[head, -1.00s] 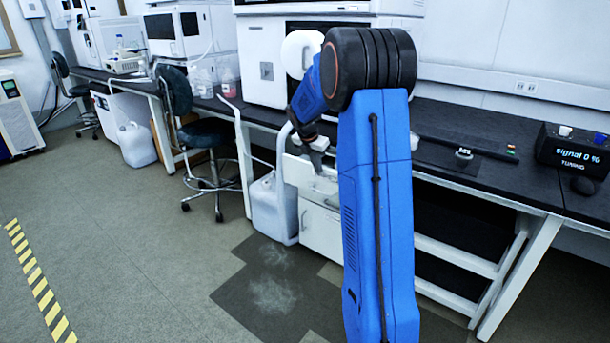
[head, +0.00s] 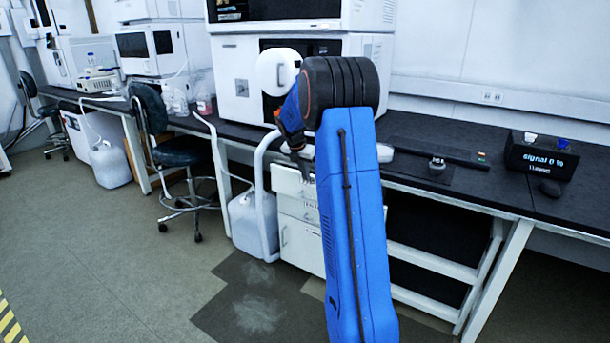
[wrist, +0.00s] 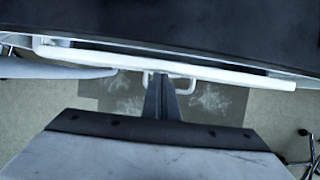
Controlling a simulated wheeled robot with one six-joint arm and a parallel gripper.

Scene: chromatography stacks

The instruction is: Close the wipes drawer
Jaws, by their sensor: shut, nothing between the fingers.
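The white drawer unit (head: 301,236) stands under the bench, partly behind my blue arm. Its upper drawer front (head: 288,182) looks about level with the unit's face in the head view, though my arm covers its right part. No open drawer interior shows. My gripper (head: 308,176) points down in front of the upper drawers, its tips hard to make out there. In the wrist view my gripper (wrist: 163,78) is shut and empty, its dark fingers in front of a pale U-shaped handle (wrist: 148,78); contact cannot be told. No wipes are visible.
The black bench top (head: 408,138) runs above the unit. A white jug (head: 245,226) and a pale hose stand left of it. A stool (head: 180,152) is farther left. An open-framed bench section (head: 430,262) lies to the right. Floor in front is clear.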

